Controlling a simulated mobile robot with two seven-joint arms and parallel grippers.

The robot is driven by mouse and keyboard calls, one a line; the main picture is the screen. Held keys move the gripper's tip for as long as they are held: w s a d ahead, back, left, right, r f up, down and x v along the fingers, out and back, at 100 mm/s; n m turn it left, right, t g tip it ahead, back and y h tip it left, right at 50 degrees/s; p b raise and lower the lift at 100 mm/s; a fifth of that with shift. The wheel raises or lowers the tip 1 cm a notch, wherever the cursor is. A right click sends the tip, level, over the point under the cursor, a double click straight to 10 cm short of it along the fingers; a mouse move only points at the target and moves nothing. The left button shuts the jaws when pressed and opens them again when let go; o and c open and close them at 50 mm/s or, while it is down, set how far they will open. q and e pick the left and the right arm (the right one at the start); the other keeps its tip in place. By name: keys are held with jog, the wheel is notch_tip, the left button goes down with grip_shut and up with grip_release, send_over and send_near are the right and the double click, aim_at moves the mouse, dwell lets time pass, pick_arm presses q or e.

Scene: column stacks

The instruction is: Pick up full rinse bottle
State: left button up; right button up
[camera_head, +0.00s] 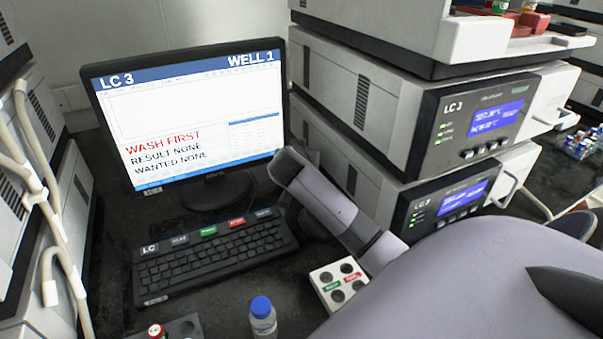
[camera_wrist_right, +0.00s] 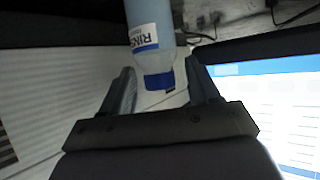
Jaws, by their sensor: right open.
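A clear bottle (camera_wrist_right: 145,30) with a blue cap and a label reading "RINS" shows upside down in the right wrist view. Its cap lies between the two fingers of my right gripper (camera_wrist_right: 160,70), which is open, with a visible gap on each side. In the head view my right arm reaches in from the right, its end beside the monitor's right edge. The fingertips and that bottle are hidden there. Another blue-capped bottle (camera_head: 262,319) stands at the front of the bench. My left gripper is not in view.
A monitor (camera_head: 195,110) reads "WASH FIRST" behind a keyboard (camera_head: 215,255). A white rack (camera_head: 326,274) with round holes and a red-capped vial (camera_head: 156,331) are in front. Stacked instruments (camera_head: 400,90) stand at the right, with more at the left.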

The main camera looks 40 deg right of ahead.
jog(key=c, duration=0.8)
jog(key=shift+c, duration=0.2)
jog(key=shift+r, duration=0.25)
